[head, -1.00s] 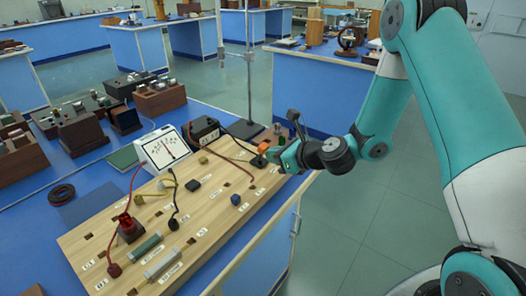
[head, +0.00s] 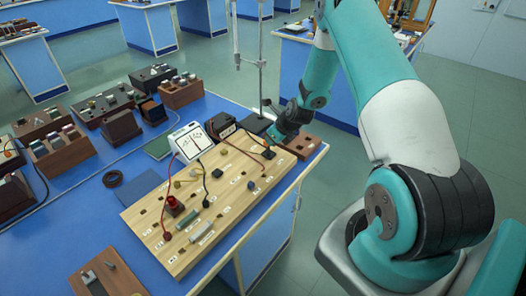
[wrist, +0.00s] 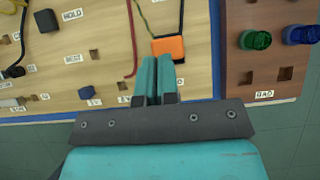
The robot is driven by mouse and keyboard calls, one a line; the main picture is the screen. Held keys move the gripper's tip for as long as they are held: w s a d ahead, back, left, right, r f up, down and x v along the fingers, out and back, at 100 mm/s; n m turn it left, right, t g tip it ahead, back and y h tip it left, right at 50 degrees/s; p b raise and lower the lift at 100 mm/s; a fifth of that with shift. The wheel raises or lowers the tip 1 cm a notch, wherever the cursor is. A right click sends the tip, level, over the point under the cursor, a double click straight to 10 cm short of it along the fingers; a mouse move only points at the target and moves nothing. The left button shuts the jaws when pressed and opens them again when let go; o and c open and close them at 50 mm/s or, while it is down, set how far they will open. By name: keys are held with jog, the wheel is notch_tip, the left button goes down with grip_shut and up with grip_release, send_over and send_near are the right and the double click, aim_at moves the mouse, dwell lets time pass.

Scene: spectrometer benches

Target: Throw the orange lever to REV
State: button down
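The orange block-shaped lever (wrist: 168,47) is near the far right corner of the wooden board (wrist: 105,75). In the wrist view it is just beyond my fingertips, slightly right of them. My gripper (wrist: 156,60) has its two teal fingers side by side with hardly any gap. I see nothing between them, and I cannot tell whether they touch the lever. I cannot read a REV label.
A white meter (head: 190,142) and a black box (head: 220,125) stand behind the board. A brown rack (wrist: 262,75) with green and blue knobs is at its right. Red, yellow and black leads cross the board. The blue bench (head: 90,225) has free room at left.

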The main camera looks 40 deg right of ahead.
jog(key=shift+w+a+f, duration=0.1)
jog(key=shift+w+a, duration=0.1)
jog(key=shift+w, duration=0.25)
jog(key=shift+w+a, duration=0.1)
jog(key=shift+a, duration=0.1)
jog(key=shift+d, duration=0.15)
jog(key=shift+r+p, duration=0.6)
jog(key=shift+r, duration=0.3)
jog(key=s+b+v, duration=0.1)
jog(key=v, duration=1.2)
jog(key=shift+f, duration=0.35)
